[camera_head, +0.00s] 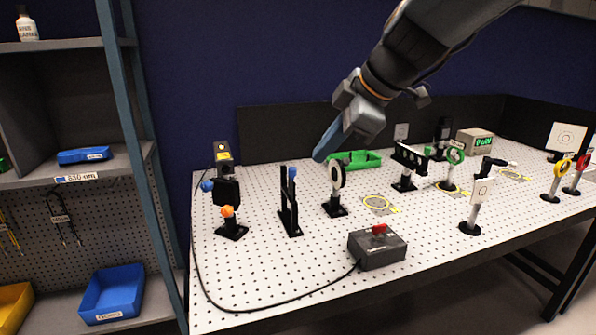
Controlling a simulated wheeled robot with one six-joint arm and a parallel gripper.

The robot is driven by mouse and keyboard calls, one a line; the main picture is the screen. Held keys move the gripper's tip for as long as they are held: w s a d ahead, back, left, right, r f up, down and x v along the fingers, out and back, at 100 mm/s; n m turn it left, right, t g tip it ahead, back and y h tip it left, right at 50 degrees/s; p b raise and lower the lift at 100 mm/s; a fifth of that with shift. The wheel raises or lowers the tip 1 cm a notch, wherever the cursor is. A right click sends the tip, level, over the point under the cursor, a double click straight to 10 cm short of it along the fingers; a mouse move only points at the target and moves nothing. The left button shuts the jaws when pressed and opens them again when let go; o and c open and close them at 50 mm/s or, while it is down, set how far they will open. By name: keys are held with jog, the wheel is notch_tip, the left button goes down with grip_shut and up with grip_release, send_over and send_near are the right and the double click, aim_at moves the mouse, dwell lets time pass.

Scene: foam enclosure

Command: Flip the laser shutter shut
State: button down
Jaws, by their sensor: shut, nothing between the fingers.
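What looks like the laser shutter (285,203) is a black upright frame on a flat base, standing on the white perforated table (300,272). A blue-tipped lever (292,174) stands up at its right side. I cannot tell for certain from this view whether the shutter blocks the beam line. My gripper (321,154) is shut and empty, with its blue fingers pointing down and left. In the picture its tips are above and right of the blue tip, apart from it.
A black mount with blue and orange knobs (228,192) is left of the shutter, and a round white optic (336,177) is right. A green tray (357,159) lies behind. The front left tabletop is mostly clear.

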jog(key=shift+f, duration=0.1)
jog(key=p, duration=0.3)
send_near(291, 182)
notch_tip(291, 182, down, 3)
jog(key=s+a, duration=0.1)
jog(key=a, duration=0.1)
jog(key=shift+w+a+p, duration=0.15)
jog(key=shift+w+p, duration=0.35)
jog(key=shift+w, duration=0.3)
